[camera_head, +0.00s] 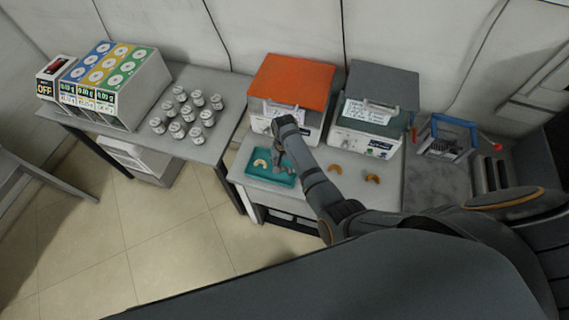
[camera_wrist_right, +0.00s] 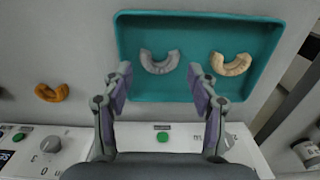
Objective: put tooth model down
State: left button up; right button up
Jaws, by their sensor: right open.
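A teal tray (camera_head: 247,173) sits on the bench; it fills the upper part of the right wrist view (camera_wrist_right: 175,92). A grey arch-shaped tooth model (camera_wrist_right: 160,64) and a cream one (camera_wrist_right: 230,65) lie apart in it. The cream model also shows in the head view (camera_head: 261,163); the grey one is largely hidden there by my gripper. My right gripper (camera_wrist_right: 160,78) is open over the tray, with the grey model lying ahead between its fingertips and nothing held. In the head view the right gripper (camera_head: 283,161) points down into the tray. My left gripper is not visible.
Two orange-brown tooth models (camera_head: 335,169) (camera_head: 372,178) lie on the bench right of the tray. An orange-topped machine (camera_head: 291,80) and a grey-topped one (camera_head: 375,90) stand behind. Several small jars (camera_head: 187,112) stand on the left table. A blue-framed device (camera_head: 447,136) is at right.

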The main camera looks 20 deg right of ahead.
pick_arm(q)
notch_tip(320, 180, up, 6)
jog(key=p, duration=0.4)
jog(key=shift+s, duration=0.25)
pick_arm(e)
notch_tip(320, 180, up, 9)
jog(key=shift+f, duration=0.1)
